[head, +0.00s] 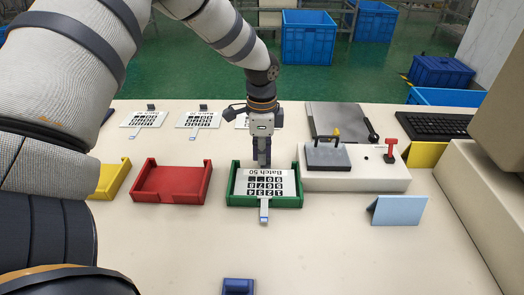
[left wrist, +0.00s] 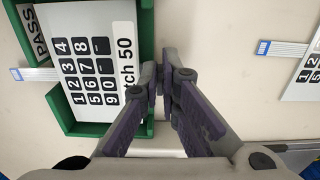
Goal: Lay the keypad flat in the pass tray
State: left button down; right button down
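A white keypad (head: 264,184) with black keys and the words "Batch 50" lies in the green pass tray (head: 292,201). Its pale ribbon tail (head: 264,212) hangs over the tray's front side. In the left wrist view the keypad (left wrist: 95,62) looks flat, and the green tray (left wrist: 84,128) carries a PASS label. My left gripper (head: 262,160) is just above the tray's back edge. In the left wrist view its fingers (left wrist: 164,82) are a narrow gap apart, with no keypad between them. My right gripper is not in view.
A red tray (head: 172,184) and a yellow tray (head: 111,182) stand to the left. More keypads (head: 144,119) lie behind. A pale fixture (head: 357,179) stands close at the right, with a blue folded card (head: 398,211) before it. The table's front middle is mostly clear.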

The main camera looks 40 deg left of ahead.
pick_arm(q)
jog(key=shift+f, duration=0.4)
dwell(0.3)
jog(key=c, duration=1.7)
grip_release()
notch_tip(320, 180, up, 12)
